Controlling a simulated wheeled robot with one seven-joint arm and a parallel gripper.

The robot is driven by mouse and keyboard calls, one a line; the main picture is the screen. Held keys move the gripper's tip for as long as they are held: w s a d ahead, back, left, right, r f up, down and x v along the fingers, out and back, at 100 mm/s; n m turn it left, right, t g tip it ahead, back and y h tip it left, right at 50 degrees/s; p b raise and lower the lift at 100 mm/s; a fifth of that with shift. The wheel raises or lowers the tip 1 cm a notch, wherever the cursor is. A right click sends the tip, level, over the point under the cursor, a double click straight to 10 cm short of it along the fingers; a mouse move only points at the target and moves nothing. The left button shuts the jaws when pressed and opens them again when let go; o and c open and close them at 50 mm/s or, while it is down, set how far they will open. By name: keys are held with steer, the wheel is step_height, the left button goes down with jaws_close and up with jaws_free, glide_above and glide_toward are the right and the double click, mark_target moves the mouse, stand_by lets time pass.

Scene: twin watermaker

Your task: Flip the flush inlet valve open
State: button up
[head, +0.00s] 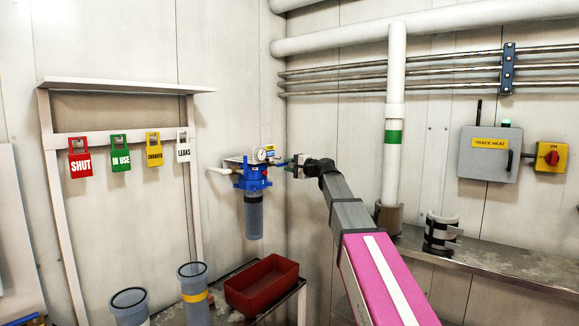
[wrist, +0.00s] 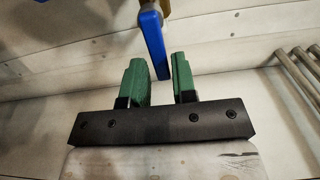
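The blue lever handle (wrist: 152,40) of the flush inlet valve hangs down in the wrist view. Its lower end lies between the two green fingertips of my gripper (wrist: 159,65). A gap shows between the fingers, so my gripper is open and not closed on the lever. In the head view my gripper (head: 289,163) is at the right side of the blue-capped filter housing (head: 254,178), by the valve. The lever is small there and partly hidden by the gripper.
A pressure gauge (head: 262,154) sits above the filter. A red bin (head: 262,288) and two grey canisters (head: 195,293) stand below. Coloured tags, including a red SHUT tag (head: 80,162), hang on the left rack. A white vertical pipe (head: 394,165) stands right of my arm.

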steer(key=v, duration=1)
steer(key=shift+s+d, duration=0.3)
steer(key=s+d+f+n+g+h, duration=0.1)
steer(key=s+f+n+g+h, duration=0.3)
steer(key=f, duration=1.3)
steer(key=s+d+f+g+h, duration=0.1)
steer(key=s+f+h, duration=0.35)
steer(key=f, duration=1.15)
steer(key=s+d+f+n+g+h, duration=0.2)
steer(key=s+d+f+g, duration=0.1)
steer(key=s+f, duration=0.7)
steer(key=s+d+f+n+g+h, duration=0.1)
steer(key=s+d+f+g+h, duration=0.2)
steer(key=s+d+f, duration=0.3)
steer(key=s+f, duration=0.5)
steer(key=shift+n+h, duration=0.35)
steer(key=shift+n, duration=0.05)
